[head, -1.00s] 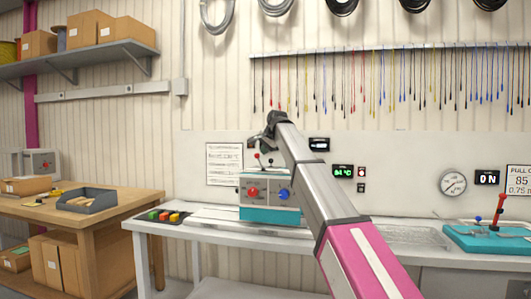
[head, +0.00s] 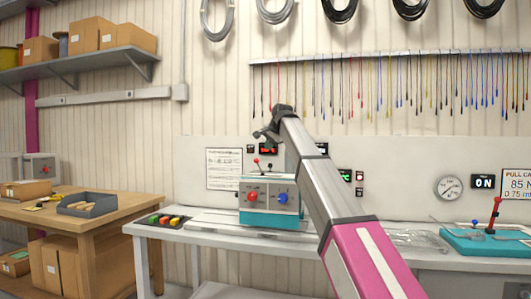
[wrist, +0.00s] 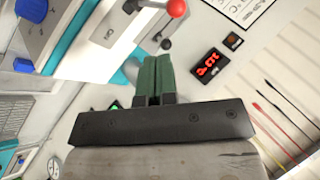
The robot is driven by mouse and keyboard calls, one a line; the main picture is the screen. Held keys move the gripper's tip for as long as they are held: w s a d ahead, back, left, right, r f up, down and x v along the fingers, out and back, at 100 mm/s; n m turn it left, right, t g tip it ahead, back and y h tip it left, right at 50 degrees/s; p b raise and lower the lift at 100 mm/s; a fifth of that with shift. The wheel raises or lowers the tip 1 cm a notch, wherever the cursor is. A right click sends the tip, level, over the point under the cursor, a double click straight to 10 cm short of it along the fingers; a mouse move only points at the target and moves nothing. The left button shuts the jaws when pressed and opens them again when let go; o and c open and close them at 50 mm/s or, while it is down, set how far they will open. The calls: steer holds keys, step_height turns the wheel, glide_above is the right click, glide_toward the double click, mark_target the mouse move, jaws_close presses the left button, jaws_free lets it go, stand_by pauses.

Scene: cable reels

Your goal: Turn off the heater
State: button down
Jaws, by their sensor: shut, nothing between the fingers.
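No legible label marks the heater, so I cannot tell which control is its own. A grey-and-teal machine (head: 270,215) on the bench has a red knob (head: 252,194), a blue knob (head: 282,198) and a red-tipped lever (head: 257,160). The lever's red ball (wrist: 175,8) shows at the top of the wrist view. A red-lit display (head: 268,149) is on the wall behind; it also shows in the wrist view (wrist: 208,65), with a small dark switch (wrist: 233,41) beside it. My gripper (head: 262,136) is shut and empty, its green fingers (wrist: 153,80) together, apart from the display.
A green-lit display (head: 344,175) with small switches (head: 360,183) is partly behind my arm. A button box (head: 166,220) is at the bench's left end. A teal fixture with a red lever (head: 495,216) is at right. Cables hang from a rail above.

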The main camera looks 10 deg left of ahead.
steer(key=s+d+r, duration=0.1)
steer(key=s+r, duration=0.3)
steer(key=r, duration=0.3)
steer(key=shift+d, duration=0.15)
steer(key=shift+s, duration=0.15)
